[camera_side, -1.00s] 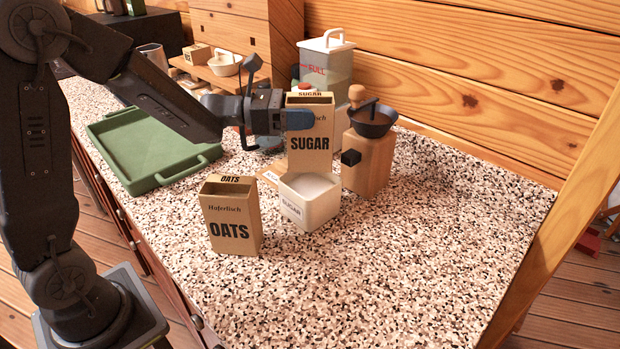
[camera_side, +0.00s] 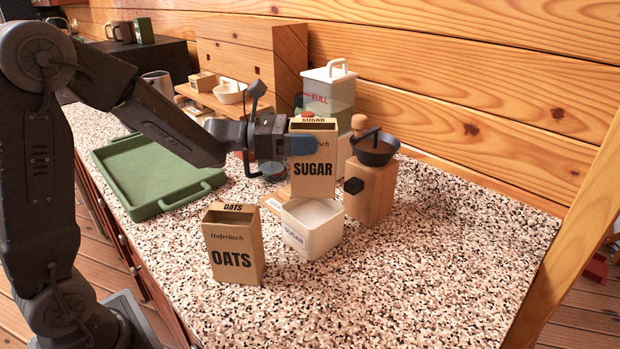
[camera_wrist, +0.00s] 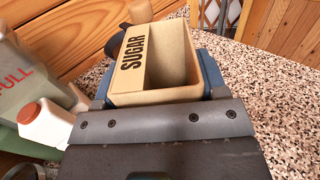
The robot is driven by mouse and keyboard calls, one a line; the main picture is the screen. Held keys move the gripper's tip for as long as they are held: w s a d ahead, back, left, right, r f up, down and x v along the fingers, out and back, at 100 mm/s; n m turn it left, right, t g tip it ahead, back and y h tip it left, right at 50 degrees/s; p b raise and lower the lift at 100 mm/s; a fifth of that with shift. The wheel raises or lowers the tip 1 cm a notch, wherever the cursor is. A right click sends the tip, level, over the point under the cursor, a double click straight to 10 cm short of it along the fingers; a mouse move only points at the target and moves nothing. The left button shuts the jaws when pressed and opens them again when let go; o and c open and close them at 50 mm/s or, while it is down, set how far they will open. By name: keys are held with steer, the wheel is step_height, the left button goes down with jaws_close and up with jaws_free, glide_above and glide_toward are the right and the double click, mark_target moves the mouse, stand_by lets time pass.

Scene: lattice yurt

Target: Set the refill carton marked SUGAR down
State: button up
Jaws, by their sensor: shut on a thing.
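The tan refill carton marked SUGAR (camera_side: 313,178) is upright, with its top open. My gripper (camera_side: 304,145) is shut on its upper part, with a blue finger pad across its front. The carton is above the counter, right over or just behind the white square bin labelled SUGAR (camera_side: 309,243); I cannot tell whether it touches the bin. In the wrist view the carton (camera_wrist: 160,55) sits between the blue fingers, its open mouth toward the camera and its visible inside empty. White contents show in the bin.
An OATS carton (camera_side: 233,246) stands at front left of the bin. A wooden grinder (camera_side: 371,190) is close at right, and a lidded container marked FULL (camera_side: 330,92) is behind. A green tray (camera_side: 132,212) lies left. The speckled counter (camera_side: 430,270) is clear at front right.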

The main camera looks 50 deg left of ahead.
mark_target(303, 123)
steer(key=r, duration=0.4)
steer(key=shift+a+r, duration=0.25)
steer(key=shift+r, duration=0.1)
steer(key=w+a+v, duration=0.1)
steer(key=v, duration=1.9)
step_height(303, 123, down, 7)
steer(key=shift+w+a, duration=0.15)
steer(key=shift+a, duration=0.05)
steer(key=shift+f, duration=0.15)
step_height(303, 123, down, 8)
steer(key=shift+f, duration=0.25)
steer(key=o, duration=1.3)
